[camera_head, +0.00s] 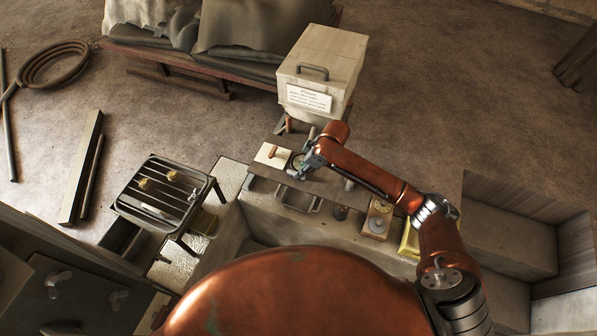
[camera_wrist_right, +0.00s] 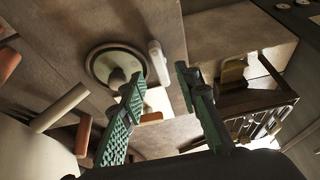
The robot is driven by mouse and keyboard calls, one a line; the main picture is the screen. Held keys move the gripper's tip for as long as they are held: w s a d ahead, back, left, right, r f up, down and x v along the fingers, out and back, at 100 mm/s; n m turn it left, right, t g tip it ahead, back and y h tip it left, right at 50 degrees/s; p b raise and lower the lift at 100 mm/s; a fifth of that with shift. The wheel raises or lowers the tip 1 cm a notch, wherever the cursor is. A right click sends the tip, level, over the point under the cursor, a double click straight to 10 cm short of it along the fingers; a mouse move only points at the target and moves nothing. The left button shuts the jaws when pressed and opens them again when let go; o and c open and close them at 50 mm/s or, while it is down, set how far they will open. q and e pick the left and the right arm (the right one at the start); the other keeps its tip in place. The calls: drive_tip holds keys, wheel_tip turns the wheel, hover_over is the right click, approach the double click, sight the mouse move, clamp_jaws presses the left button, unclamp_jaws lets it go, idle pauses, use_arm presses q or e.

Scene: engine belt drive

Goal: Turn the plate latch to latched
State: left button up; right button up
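A pale plate (camera_head: 268,157) with an orange-brown handle (camera_head: 273,151) lies on the bench, left of a round dark-rimmed part (camera_head: 298,160). I cannot tell for certain which piece is the plate latch. My right gripper (camera_head: 300,173) is just in front of the round part. In the right wrist view, its green fingers (camera_wrist_right: 159,76) are apart with nothing held between them. A short pale lever (camera_wrist_right: 157,62) stands beside the round part (camera_wrist_right: 115,63) beyond the fingertips. The orange handle (camera_wrist_right: 151,117) shows between the fingers. My left gripper is not in view.
A large pale box (camera_head: 322,62) with a handle and label stands behind the bench. A dark rack (camera_head: 163,196) with small brass parts is at the left. Several small parts, including a round knob (camera_head: 376,225), sit right of the gripper.

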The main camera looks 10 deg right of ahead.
drive_tip(key=shift+x, duration=2.15)
drive_tip(key=shift+c, duration=0.2)
clamp_jaws()
